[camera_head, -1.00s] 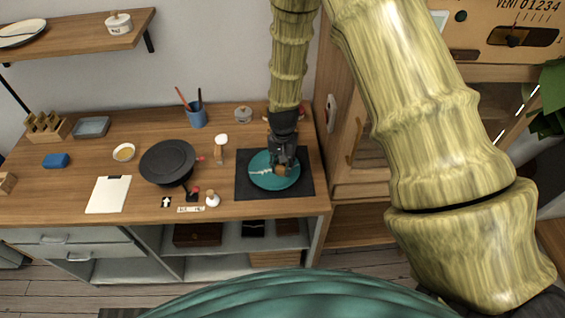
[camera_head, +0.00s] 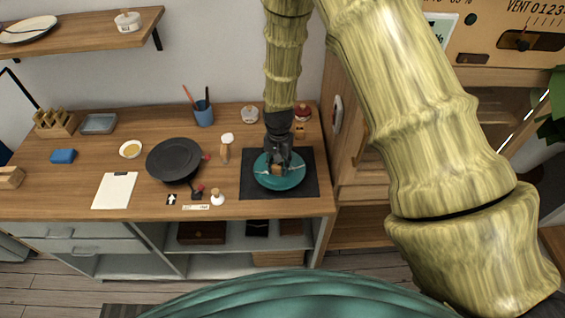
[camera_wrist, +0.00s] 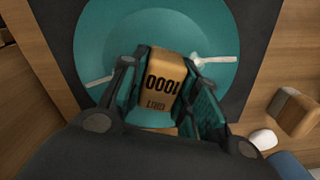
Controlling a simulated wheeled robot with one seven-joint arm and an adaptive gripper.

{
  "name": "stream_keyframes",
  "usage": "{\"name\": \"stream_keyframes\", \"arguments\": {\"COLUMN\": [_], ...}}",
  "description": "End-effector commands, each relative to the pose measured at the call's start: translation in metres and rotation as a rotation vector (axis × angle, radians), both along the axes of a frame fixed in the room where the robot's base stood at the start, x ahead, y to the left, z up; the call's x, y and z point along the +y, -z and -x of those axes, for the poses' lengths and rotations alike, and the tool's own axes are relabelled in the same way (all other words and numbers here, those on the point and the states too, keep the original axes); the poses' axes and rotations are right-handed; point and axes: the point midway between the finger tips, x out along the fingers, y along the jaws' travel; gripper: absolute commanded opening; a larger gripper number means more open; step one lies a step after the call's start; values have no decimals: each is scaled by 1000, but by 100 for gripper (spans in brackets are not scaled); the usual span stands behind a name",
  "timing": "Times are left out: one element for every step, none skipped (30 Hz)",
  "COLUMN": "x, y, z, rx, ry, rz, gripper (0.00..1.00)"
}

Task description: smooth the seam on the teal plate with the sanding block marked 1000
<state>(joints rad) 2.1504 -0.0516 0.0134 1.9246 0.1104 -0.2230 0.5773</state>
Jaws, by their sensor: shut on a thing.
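The teal plate (camera_head: 293,180) lies on a dark square mat (camera_head: 308,190) at the right of the workbench. Pale seam lines (camera_wrist: 206,60) show on both sides of the block in the wrist view; the stretch between them is hidden by the block and fingers. My gripper (camera_head: 278,167) is over the plate, shut on the sanding block (camera_wrist: 163,78), a wooden block with "1000" printed on its face. The block also shows small in the head view (camera_head: 277,170). I cannot tell whether it touches the plate.
A wooden cabinet stands to the right.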

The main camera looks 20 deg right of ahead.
Motion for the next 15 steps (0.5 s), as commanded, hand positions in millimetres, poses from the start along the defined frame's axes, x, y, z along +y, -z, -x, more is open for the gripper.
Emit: {"name": "stream_keyframes", "arguments": {"x": [2, 2, 3, 3, 3, 4, 4, 5, 6, 7, 8, 9, 10, 11, 12], "y": [1, 1, 1, 1, 1, 1, 1, 0, 0, 0, 0, 0, -1, -1, -1], "z": [2, 2, 1, 1, 1, 0, -1, -2, -4, -5, -6, -8, -9, -11, -12], "rx": [2, 2, 2, 2, 2, 2, 2, 1, 1, 1, 1, 1, 0, 0, 0], "ry": [-1, 0, 0, 0, 0, 0, -1, -1, -1, -1, -1, -1, -1, -1, -1], "rz": [0, 0, 0, 0, 0, 0, -1, -1, -1, -1, -1, -1, 0, 0, 0], "gripper": [12, 12, 12, 12, 12, 12, 12, 12, 12, 12, 12, 12, 12, 12, 12]}}
